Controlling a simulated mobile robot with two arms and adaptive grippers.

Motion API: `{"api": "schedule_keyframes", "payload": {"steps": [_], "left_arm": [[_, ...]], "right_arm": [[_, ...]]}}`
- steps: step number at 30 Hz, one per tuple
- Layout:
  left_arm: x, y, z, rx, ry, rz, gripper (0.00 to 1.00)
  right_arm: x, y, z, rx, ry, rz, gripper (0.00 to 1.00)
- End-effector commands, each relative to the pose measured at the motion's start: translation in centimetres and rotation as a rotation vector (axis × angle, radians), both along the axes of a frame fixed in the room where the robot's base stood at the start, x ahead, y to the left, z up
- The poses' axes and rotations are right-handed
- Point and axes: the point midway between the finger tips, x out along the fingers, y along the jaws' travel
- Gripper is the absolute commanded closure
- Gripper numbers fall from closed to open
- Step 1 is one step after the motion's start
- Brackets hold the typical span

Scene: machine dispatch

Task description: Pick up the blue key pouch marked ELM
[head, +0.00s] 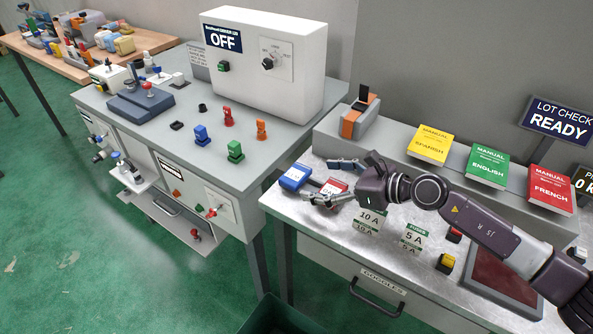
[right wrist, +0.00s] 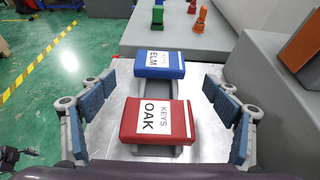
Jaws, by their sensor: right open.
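The blue key pouch marked ELM (right wrist: 160,65) lies flat at the far end of a grey holder, past my fingertips. It shows in the head view (head: 295,177) near the left end of the metal bench. A red key pouch marked OAK (right wrist: 157,121) lies nearer, between the fingers of my right gripper (right wrist: 158,88). In the head view, my right gripper (head: 337,182) reaches in from the right, its fingers spread on either side of the red pouch (head: 333,186). It is open and holds nothing. My left gripper is not in view.
Yellow (head: 430,144), green (head: 487,166) and red (head: 550,189) manuals lie on the raised shelf behind. Fuse cards (head: 370,219) stand in front of my arm. A grey machine bench (head: 160,135) with coloured knobs stands left, beyond a gap.

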Motion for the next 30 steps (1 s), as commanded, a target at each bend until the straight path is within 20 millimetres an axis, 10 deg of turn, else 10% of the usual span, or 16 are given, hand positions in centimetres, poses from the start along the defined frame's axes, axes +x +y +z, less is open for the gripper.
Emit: {"api": "schedule_keyframes", "payload": {"steps": [9,21,30], "left_arm": [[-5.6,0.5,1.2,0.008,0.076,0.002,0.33],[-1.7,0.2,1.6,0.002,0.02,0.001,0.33],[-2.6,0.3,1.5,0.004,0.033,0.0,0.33]], "right_arm": [[2.4,3.3,-0.9,0.005,0.002,-0.002,0.18],[3.1,4.3,-1.6,0.004,0.001,-0.001,0.18],[3.1,4.3,-1.6,0.005,0.001,-0.002,0.5]]}}
